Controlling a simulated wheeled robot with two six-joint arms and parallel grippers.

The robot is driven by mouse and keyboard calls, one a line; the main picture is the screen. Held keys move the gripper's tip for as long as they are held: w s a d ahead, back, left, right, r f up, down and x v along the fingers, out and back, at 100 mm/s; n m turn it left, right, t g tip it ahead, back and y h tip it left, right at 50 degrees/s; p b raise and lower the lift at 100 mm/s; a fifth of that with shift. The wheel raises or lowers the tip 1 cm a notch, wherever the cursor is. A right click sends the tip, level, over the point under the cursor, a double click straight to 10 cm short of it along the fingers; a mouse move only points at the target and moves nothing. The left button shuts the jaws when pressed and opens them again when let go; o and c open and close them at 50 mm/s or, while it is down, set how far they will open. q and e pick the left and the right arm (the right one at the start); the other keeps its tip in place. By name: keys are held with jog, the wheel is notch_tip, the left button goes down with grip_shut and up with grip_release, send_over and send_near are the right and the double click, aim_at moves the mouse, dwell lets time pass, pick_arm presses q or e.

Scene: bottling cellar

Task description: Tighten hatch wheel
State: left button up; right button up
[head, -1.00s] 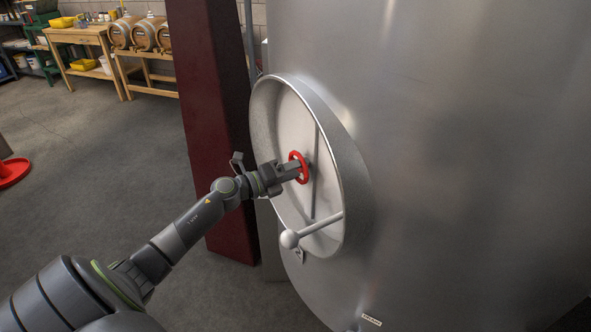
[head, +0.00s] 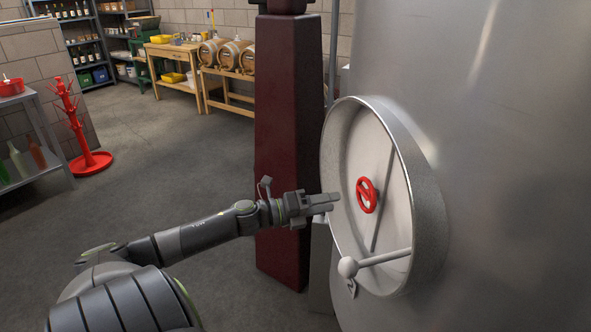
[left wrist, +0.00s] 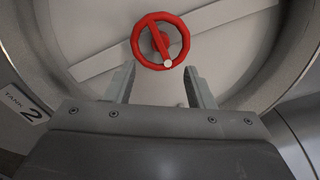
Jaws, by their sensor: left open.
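The red hatch wheel (head: 367,195) sits at the centre of the round pale hatch (head: 385,165) on the big steel tank. A crossbar runs behind the wheel. My left gripper (head: 336,201) is open and empty, left of the wheel and apart from it. In the left wrist view, the wheel (left wrist: 160,41) shows whole, with a slanted spoke and a pale knob at its lower rim. There the open fingers of my left gripper (left wrist: 160,88) stand below the wheel with a gap between them. My right gripper is not in view.
A ball-ended handle (head: 348,267) sticks out from the lower hatch. A dark red column (head: 285,150) stands behind my left arm. The tank's raised hatch rim (head: 428,215) surrounds the wheel. Open floor lies left, with a red stand (head: 90,162) beyond.

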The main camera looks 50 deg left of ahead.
pick_arm(q)
jog(key=p+v, duration=0.2)
jog(key=v, duration=0.5)
jog(key=shift+s+p, duration=0.2)
jog(key=shift+p, duration=0.15)
jog(key=shift+a, duration=0.1)
